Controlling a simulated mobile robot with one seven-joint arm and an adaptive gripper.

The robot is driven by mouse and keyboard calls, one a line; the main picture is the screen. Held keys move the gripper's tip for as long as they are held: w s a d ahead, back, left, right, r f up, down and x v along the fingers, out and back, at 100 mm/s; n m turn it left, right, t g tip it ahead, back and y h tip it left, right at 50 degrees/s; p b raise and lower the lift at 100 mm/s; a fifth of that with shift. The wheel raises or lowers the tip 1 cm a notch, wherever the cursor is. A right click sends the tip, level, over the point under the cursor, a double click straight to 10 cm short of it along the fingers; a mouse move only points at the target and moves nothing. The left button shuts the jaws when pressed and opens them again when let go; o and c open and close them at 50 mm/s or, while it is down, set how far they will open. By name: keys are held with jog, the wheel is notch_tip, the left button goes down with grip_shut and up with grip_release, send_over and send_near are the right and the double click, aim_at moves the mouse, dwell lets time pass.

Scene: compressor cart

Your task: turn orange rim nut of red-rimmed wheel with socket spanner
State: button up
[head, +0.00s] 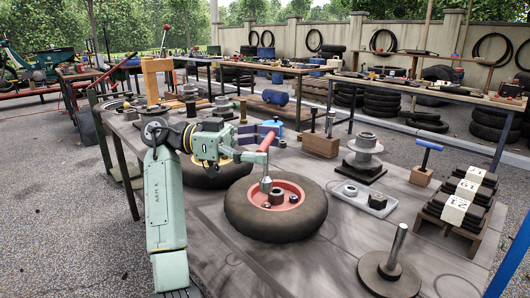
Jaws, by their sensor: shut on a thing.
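The red-rimmed wheel (298,224) lies flat on the grey table, its black tyre around a red rim with a dark hub in the middle. My gripper (262,136) is above the wheel's far left side, shut on the socket spanner (266,184). The spanner's red handle sits by the fingers, and its grey socket points down over the left part of the rim. I cannot tell whether the socket is seated on a nut.
A second tyre (215,176) lies behind my arm. A round base with an upright rod (391,267) stands at front right. A grey tray (362,199), a spool on a block (364,155) and a rack of dark blocks (461,198) stand to the right. Bare table lies in front.

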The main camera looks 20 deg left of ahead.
jog(key=shift+s+f+n+t+y+b, duration=0.1)
jog(key=shift+n+t+y+b, duration=0.1)
jog(key=shift+n+t+b, duration=0.9)
jog(key=shift+n+t+y+b, duration=0.2)
jog(key=shift+n+t+b, duration=0.4)
jog(key=shift+t, duration=0.9)
jog(key=shift+n+t, duration=0.3)
jog(key=shift+t, duration=0.1)
jog(key=shift+t+y+b, duration=0.3)
jog(key=shift+b, duration=0.15)
jog(key=shift+n+t+y+b, duration=0.4)
jog(key=shift+n+t+b, duration=0.25)
jog(key=shift+t, duration=0.25)
jog(key=n+t+y+b, duration=0.1)
jog(key=n+t+y, duration=0.1)
jog(key=n+t, duration=0.1)
jog(key=shift+y+b, duration=0.3)
jog(key=shift+b, duration=0.1)
jog(key=shift+n+t+y+b, duration=0.3)
jog(key=shift+n+t+y, duration=0.6)
jog(key=shift+t, duration=0.2)
jog(key=shift+f+n+t+y+b, duration=0.75)
jog(key=shift+f+y+b, duration=0.3)
jog(key=shift+f+y, duration=0.1)
